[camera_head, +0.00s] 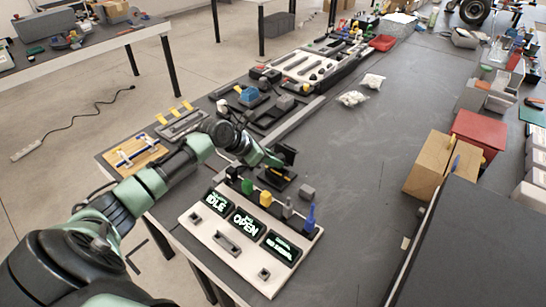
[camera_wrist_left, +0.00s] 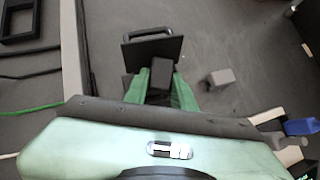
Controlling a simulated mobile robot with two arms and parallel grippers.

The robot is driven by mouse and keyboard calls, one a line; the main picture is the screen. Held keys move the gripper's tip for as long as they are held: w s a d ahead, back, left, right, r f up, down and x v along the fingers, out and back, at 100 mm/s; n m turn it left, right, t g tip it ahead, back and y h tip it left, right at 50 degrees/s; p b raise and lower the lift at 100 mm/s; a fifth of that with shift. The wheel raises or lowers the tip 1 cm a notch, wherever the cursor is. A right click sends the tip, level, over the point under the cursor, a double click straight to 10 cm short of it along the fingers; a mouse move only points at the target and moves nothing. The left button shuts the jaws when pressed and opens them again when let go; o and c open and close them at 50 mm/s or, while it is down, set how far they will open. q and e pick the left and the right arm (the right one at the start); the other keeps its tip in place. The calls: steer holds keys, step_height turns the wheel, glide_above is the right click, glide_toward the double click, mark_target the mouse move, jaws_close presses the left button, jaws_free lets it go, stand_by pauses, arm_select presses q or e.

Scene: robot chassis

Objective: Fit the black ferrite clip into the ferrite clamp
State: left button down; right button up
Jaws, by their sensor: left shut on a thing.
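My left gripper (camera_head: 274,158) reaches in from the left over the table. In the wrist view its green fingers (camera_wrist_left: 160,90) are shut on a dark block, which looks like the black ferrite clip (camera_wrist_left: 160,74). Just beyond it is a black plate with a raised handle-like loop (camera_wrist_left: 152,50), which appears to be part of the ferrite clamp. In the head view the black clamp base (camera_head: 281,180) lies just below the gripper. The clip looks above or at the clamp; I cannot tell whether they touch. My right gripper is not in view.
A white panel (camera_head: 230,262) with lit displays stands in front of the clamp, with coloured parts along its back edge. A small grey block (camera_head: 307,191) lies right of the clamp and also shows in the wrist view (camera_wrist_left: 220,77). The dark tabletop (camera_head: 370,190) to the right is mostly clear.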

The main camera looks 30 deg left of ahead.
arm_select(q)
steer(key=shift+f, duration=0.25)
steer(key=c, duration=1.2)
jaws_free()
steer(key=shift+o, duration=0.2)
steer(key=v, duration=1.3)
steer(key=shift+w+r+b, duration=0.25)
steer(key=shift+w+b, duration=0.05)
steer(key=shift+b, duration=0.05)
steer(key=shift+d, duration=0.15)
